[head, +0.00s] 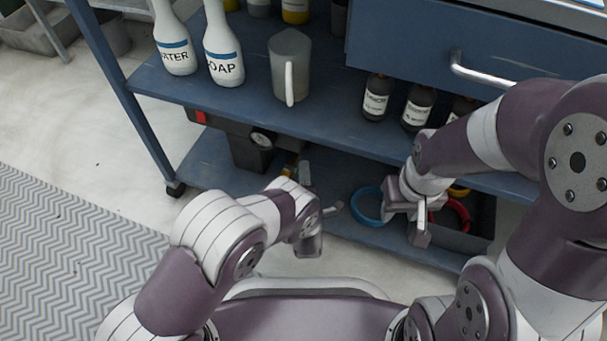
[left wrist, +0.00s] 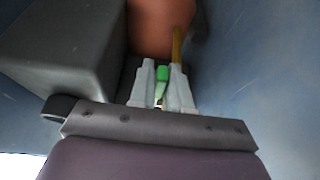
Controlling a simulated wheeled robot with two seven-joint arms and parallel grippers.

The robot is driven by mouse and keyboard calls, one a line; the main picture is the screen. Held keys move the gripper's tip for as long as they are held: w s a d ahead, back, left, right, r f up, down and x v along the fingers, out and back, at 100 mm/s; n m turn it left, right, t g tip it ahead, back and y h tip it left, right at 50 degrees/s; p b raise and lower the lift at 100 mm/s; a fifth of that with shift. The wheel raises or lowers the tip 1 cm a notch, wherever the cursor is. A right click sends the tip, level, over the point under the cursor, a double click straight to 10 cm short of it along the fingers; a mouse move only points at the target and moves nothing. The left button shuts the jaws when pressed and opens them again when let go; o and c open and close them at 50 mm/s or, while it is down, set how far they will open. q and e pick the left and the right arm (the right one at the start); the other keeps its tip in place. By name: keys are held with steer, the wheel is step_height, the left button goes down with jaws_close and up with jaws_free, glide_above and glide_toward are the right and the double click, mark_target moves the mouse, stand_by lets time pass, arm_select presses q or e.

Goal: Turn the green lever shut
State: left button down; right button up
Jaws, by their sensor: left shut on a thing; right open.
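The green lever (left wrist: 163,73) shows in the left wrist view as a small green piece between the two pale fingers of my left gripper (left wrist: 161,84). The fingers are shut on it. A yellow rod (left wrist: 177,46) rises just beside the right finger, and an orange-brown surface (left wrist: 160,24) lies beyond. In the head view my left arm reaches low toward the bottom shelf, and I cannot make out the lever there. My right gripper (head: 420,222) is open and empty, in front of the bottom shelf at the right.
A dark grey unit with a round gauge (head: 262,138) hangs above the bottom shelf. Bottles, a grey jug (head: 290,62) and a drawer handle (head: 490,76) are above.

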stand_by(0.5)
arm_select(q)
steer(key=c, duration=1.2)
jaws_free()
steer(key=shift+w, duration=0.1)
steer(key=shift+o, duration=0.2)
